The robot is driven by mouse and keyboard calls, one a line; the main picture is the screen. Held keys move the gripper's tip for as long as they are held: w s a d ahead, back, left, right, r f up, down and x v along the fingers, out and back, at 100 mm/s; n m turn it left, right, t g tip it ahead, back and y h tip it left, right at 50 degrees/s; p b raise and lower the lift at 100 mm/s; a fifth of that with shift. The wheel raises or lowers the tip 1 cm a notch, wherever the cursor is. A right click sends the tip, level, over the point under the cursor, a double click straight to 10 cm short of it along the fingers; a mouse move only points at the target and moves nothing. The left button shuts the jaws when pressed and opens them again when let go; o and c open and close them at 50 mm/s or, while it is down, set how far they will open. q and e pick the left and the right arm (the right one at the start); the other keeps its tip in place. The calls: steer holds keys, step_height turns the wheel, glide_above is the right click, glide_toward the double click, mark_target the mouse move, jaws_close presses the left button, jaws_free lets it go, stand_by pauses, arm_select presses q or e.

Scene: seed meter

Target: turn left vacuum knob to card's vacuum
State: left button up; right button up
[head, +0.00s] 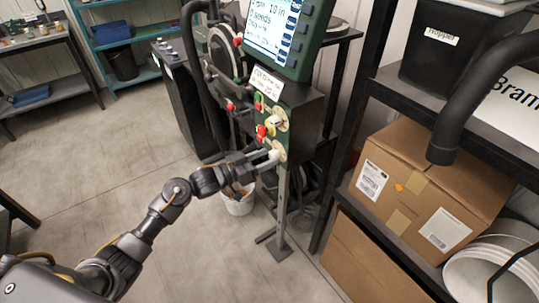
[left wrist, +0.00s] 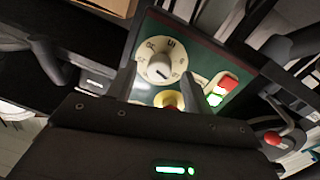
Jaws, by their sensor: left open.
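My left gripper (head: 267,158) is open at the lower front of the dark green control box (head: 301,103). In the left wrist view, its two fingers (left wrist: 157,84) stand either side of a cream round knob (left wrist: 160,61) with dark marks around its face. I cannot tell whether they touch it. In the head view this lower knob (head: 279,149) is partly hidden by the gripper. Another pale knob (head: 280,119) sits above it. A white card (head: 266,81) is fixed at the box's top; its writing is too small to read. My right gripper is not in view.
Near the knobs are a red knob (head: 261,131) and a red button (left wrist: 228,82). A screen (head: 275,28) stands above the box. A white bucket (head: 238,204) is under my arm. A shelf with cardboard boxes (head: 424,190) is at right. The floor at left is clear.

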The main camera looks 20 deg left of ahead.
arm_select(q)
steer(key=shift+x, duration=0.8)
steer(key=shift+d, duration=0.1)
steer(key=c, duration=1)
steer(key=shift+o, duration=0.2)
